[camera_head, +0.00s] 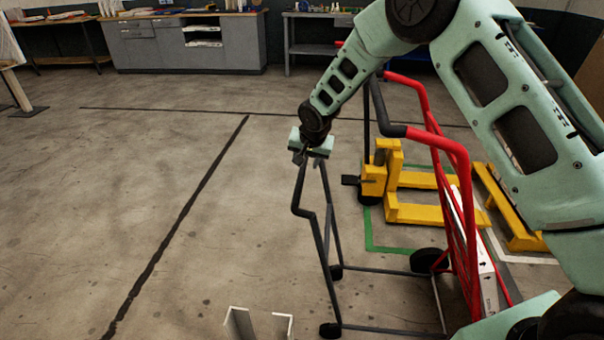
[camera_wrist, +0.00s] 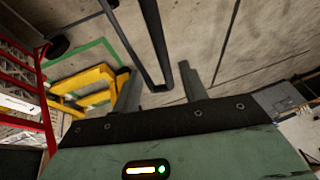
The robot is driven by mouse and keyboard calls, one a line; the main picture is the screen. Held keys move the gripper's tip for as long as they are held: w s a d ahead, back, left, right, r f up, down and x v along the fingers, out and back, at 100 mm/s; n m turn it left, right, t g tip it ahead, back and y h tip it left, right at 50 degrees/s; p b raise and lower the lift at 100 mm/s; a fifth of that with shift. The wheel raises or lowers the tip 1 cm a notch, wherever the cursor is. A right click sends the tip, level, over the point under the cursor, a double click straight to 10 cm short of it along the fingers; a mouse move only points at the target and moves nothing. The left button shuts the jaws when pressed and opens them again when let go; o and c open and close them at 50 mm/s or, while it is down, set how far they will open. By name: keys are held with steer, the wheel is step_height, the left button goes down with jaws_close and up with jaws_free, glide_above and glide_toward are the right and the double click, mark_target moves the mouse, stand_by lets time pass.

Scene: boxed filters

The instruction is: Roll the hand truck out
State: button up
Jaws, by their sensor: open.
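The hand truck has a red upright frame (camera_head: 462,190) with black grips at the right of the head view, and a dark tubular frame (camera_head: 328,235) on small wheels standing out to its left. The red frame also shows at the left of the wrist view (camera_wrist: 25,75). My gripper (camera_head: 301,157) is at the top of the dark frame. In the wrist view my gripper's two fingers (camera_wrist: 160,88) are apart, with a dark bar (camera_wrist: 153,50) of the frame reaching between or just beyond them. I cannot tell whether they touch it.
A white box (camera_head: 486,262) rests against the red frame. A yellow pallet jack (camera_head: 408,212) stands behind the hand truck, by a green floor outline. A white open-topped thing (camera_head: 260,324) is at the bottom edge. Workbenches (camera_head: 190,42) line the back. The floor at left is clear.

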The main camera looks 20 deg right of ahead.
mark_target(301, 176)
steer(key=p+x, duration=0.1)
steer(key=x, duration=0.8)
jaws_close()
